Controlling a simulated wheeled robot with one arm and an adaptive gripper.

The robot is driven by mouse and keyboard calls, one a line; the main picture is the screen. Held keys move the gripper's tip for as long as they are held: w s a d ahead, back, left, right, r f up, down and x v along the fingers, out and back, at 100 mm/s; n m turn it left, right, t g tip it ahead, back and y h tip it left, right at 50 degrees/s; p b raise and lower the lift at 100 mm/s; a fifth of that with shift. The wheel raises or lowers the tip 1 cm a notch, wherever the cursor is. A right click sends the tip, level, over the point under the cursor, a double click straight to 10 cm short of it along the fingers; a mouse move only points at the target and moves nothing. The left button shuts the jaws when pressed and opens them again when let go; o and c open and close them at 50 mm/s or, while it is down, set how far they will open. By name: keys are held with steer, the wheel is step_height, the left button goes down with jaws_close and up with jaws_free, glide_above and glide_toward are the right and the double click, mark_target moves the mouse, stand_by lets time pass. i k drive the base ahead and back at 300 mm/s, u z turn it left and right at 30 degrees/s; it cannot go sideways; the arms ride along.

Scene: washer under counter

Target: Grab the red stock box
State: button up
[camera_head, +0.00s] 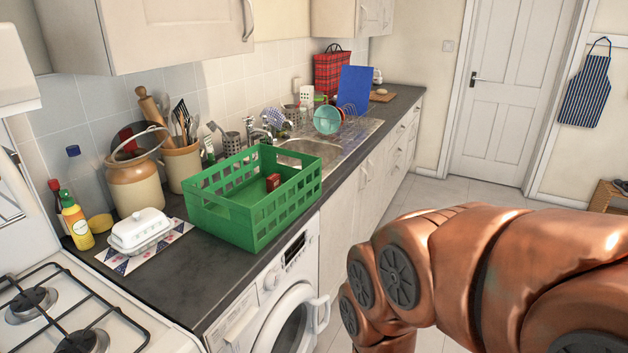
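A small dark red box (273,182) stands inside a green crate (232,216), near the crate's right rear side. The crate has slotted walls and an open top, and it sits on the dark counter above the washing machine. The box's lower part is partly hidden by the crate's wall. My copper-coloured arm fills the lower right of the head view, to the right of the counter. My gripper is not in view.
A white butter dish (140,229) on a patterned mat, bottles and a stoneware jar (134,183) stand left of the crate. A hob (60,318) is at front left. A sink (312,150) and dish rack lie behind. The washing machine (285,300) is below. Floor at right is largely clear.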

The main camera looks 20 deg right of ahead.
mark_target(273, 182)
steer(key=z, duration=1.3)
steer(key=i, duration=2.2)
steer(key=u, duration=4.3)
